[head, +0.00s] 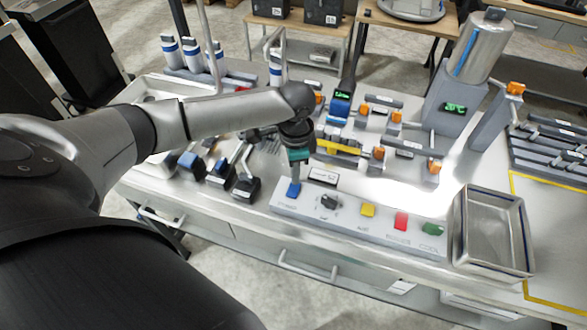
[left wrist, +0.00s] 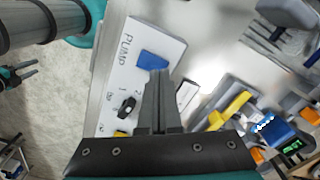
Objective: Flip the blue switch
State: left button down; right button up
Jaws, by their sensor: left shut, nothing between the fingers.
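The blue switch (head: 293,188) is a small blue rocker at the left end of a grey control panel (head: 340,226). In the left wrist view the blue switch (left wrist: 152,60) sits beside the printed word PUMP. My left gripper (head: 295,172) points down right over the switch, shut and empty. In the left wrist view its closed fingertips (left wrist: 158,74) overlap the switch's lower right edge. I cannot tell whether they touch it. What looks like my right gripper (left wrist: 22,74) shows small at the left wrist view's left edge, too small to read.
The panel also carries a black knob (head: 329,201), a yellow button (head: 367,210), a red button (head: 401,221) and a green button (head: 432,229). Black levers (head: 246,187) stand left of the panel. A metal tray (head: 458,232) lies to its right. Dispensers and valves stand behind.

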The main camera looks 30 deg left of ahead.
pick_arm(q)
jog(key=shift+f+b, duration=0.35)
jog(key=shift+f, duration=0.6)
dwell(0.3)
notch_tip(320, 180, up, 7)
jog(key=p, duration=0.8)
jog(key=shift+r+p, duration=0.1)
jog(key=shift+p, duration=0.25)
